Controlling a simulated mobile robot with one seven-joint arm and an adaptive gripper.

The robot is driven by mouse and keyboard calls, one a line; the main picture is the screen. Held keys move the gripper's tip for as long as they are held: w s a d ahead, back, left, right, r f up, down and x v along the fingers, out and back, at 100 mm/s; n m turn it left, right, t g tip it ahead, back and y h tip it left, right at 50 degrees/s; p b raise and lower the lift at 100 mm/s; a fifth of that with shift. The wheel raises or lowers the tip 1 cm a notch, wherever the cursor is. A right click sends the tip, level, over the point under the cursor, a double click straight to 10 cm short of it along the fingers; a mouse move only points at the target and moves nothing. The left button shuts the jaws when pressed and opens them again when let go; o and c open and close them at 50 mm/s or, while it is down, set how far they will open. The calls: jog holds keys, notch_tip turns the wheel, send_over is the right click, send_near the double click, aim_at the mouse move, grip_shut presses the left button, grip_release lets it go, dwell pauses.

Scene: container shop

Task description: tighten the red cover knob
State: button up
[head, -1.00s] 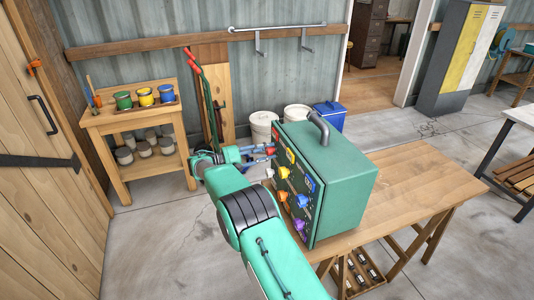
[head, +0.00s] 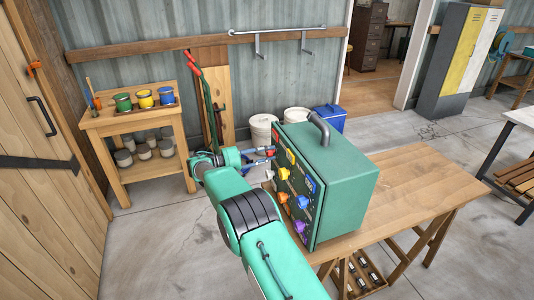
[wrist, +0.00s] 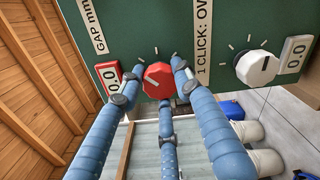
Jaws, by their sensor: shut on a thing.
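The red cover knob (wrist: 158,80) is on the dark green panel of the box (wrist: 200,30), and shows in the middle of the wrist view with tick marks around it. My gripper (wrist: 157,78) has its blue fingers closed around this knob. A red-framed display (wrist: 110,77) reading 0.0 is beside it. In the head view my gripper (head: 268,153) reaches the far upper end of the knob face of the green box (head: 345,190). The red knob is mostly hidden there by the fingers.
A white knob (wrist: 258,68) with its own display (wrist: 296,54) is beside the red one. The face also carries yellow (head: 284,173), orange (head: 283,197), blue (head: 302,201) and purple (head: 301,227) knobs. The box stands on a wooden table (head: 430,180). Buckets (head: 263,130) stand behind.

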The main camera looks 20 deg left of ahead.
jog(key=o, duration=1.2)
jog(key=shift+s, duration=0.1)
jog(key=v, duration=1.2)
